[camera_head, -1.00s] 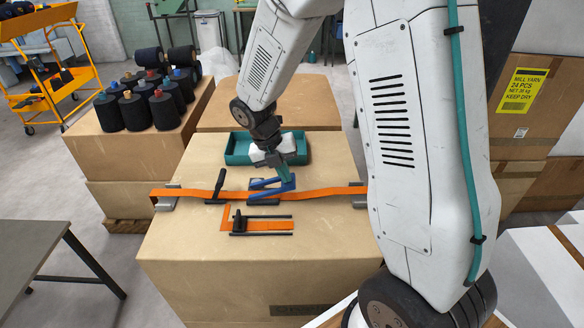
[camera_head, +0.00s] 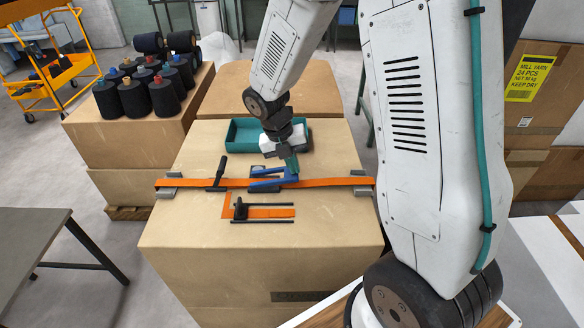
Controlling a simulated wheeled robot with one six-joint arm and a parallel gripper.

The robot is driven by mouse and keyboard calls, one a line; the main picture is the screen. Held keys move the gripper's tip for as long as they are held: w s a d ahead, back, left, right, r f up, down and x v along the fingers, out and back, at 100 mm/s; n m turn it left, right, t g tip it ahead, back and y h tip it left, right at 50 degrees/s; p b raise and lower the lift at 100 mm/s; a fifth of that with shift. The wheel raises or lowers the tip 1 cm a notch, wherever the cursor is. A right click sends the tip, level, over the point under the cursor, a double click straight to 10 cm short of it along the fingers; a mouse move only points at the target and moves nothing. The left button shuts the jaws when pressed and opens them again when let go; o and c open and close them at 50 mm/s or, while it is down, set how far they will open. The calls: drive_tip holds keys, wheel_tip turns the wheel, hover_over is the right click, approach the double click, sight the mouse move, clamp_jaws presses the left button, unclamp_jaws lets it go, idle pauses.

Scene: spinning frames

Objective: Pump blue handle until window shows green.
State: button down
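The blue handle (camera_head: 268,183) belongs to a strap tool on the orange strap (camera_head: 330,182), which runs across the top of the large carton (camera_head: 200,240). The handle lies low, close to the strap. My gripper (camera_head: 291,166) points down at the right end of the handle, with a green finger touching or just above it. Whether the fingers are closed around the handle is too small to tell.
A black lever (camera_head: 218,173) crosses the strap to the left. An orange and black L-shaped fixture (camera_head: 262,211) lies in front. Grey metal pieces (camera_head: 166,191) sit at the strap's ends.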

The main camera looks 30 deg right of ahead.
drive_tip(key=s+d+v, duration=0.1)
drive_tip(key=d+v, duration=0.1)
drive_tip(key=v, duration=1)
drive_tip(key=shift+r, duration=0.4)
drive_tip(key=s+a+r+m+t+y, duration=0.1)
drive_tip(key=s+r+m, duration=0.3)
drive_tip(key=s+m, duration=0.8)
drive_tip(key=s+a+r+m+t+y, duration=0.1)
drive_tip(key=s+r+m, duration=0.4)
drive_tip(key=s+m, duration=0.7)
drive_tip(key=m+t+y, duration=0.1)
drive_tip(key=m, duration=0.5)
drive_tip(key=shift+s+a, duration=0.3)
drive_tip(key=shift+a, duration=0.1)
idle(0.5)
